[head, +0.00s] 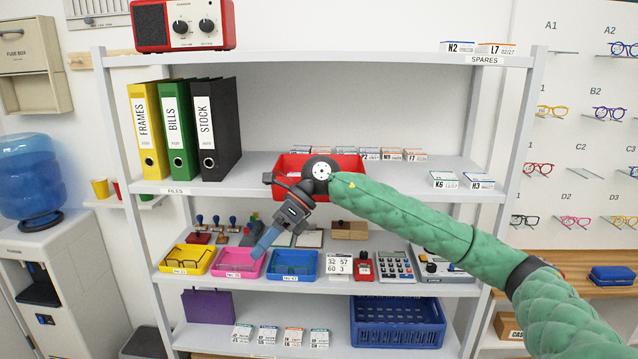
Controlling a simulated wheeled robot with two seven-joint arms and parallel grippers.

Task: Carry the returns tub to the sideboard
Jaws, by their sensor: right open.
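A red tub (292,163) stands on the middle shelf; no returns label on it is readable, so I cannot tell if it is the returns tub. My right wrist hides part of its front. My right gripper (261,248) is open and empty. It points down and left, its blue fingers in front of the lower shelf near the pink tray (232,274). I cannot tell whether they touch the tray. A wooden surface (545,267) at the right edge may be the sideboard. My left gripper is out of view.
A yellow tray (187,271) and a small blue tray (291,276) flank the pink one. Binders (217,150) stand left of the red tub. A blue crate (397,337) sits on the bottom shelf. A water cooler (45,260) stands at left.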

